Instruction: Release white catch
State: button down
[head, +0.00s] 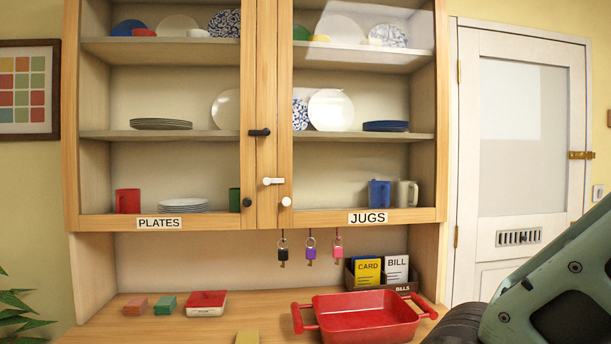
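The white catch (274,181) is a small bar lying level on the wooden frame where the two glazed cupboard doors meet. A white knob (286,202) sits just below it, to the right. A black catch (259,132) lies level higher up, and a black knob (247,202) is at the lower left. Both cupboard doors look shut. A teal and black part of my arm fills the lower right corner, well away from the catch. My gripper's fingertips are not in view.
Below the cupboard hang several keys (310,250). A white door (522,150) stands at right. The space before the cupboard doors looks clear.

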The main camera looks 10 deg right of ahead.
aim_at(266, 181)
jog(key=i+j+z, duration=0.35)
jog(key=j, duration=0.25)
jog(key=i+j+z, duration=0.15)
jog(key=i+j, duration=0.1)
jog(key=j, duration=0.1)
